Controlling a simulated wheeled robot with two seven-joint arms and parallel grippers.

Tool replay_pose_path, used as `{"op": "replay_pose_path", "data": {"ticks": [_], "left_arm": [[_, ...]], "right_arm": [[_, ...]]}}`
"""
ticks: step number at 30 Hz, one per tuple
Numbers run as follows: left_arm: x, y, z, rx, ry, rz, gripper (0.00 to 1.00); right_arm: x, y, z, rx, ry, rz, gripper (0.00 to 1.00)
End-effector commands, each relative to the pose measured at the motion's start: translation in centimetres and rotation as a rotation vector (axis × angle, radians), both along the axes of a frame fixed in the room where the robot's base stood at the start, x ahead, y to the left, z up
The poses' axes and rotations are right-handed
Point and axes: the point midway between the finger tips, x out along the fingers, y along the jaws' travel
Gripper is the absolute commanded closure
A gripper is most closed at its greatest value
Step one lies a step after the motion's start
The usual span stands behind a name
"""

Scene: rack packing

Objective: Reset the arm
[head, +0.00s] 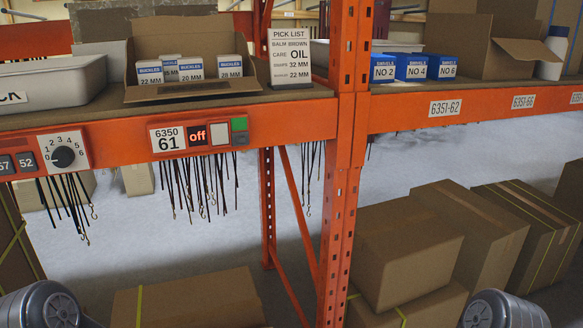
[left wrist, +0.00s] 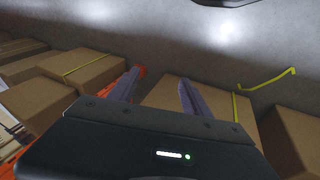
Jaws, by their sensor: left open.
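My left gripper (left wrist: 159,76) shows in the left wrist view. Its two dark fingers stand apart with nothing between them. Cardboard boxes and the grey floor lie beyond the fingertips, and I see no contact with them. In the head view only rounded dark parts of my arms show at the bottom left and bottom right corners. Neither gripper shows there, and my right gripper is in no view.
An orange rack beam (head: 290,119) and upright (head: 345,190) stand ahead. Stacked boxes (head: 408,250) fill the lower right. Thin dark hooks hang below the beam.

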Motion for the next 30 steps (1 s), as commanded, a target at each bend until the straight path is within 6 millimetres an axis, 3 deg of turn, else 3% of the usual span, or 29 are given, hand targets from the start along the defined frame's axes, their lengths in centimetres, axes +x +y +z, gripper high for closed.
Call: {"op": "replay_pose_path", "data": {"ticks": [1,3,8,30], "left_arm": [[-2.8,-1.4,-1.4,-0.013,0.063,-0.037,0.44],[-5.6,-2.6,-2.8,-0.022,0.125,-0.071,0.44],[-9.0,-4.1,-4.2,-0.034,0.198,-0.111,0.44],[-9.2,-4.3,-4.3,-0.034,0.201,-0.118,0.44]], "right_arm": [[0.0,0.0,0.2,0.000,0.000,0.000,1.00],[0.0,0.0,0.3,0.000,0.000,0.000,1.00],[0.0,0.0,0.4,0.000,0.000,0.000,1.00],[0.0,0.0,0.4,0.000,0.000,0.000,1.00]]}}
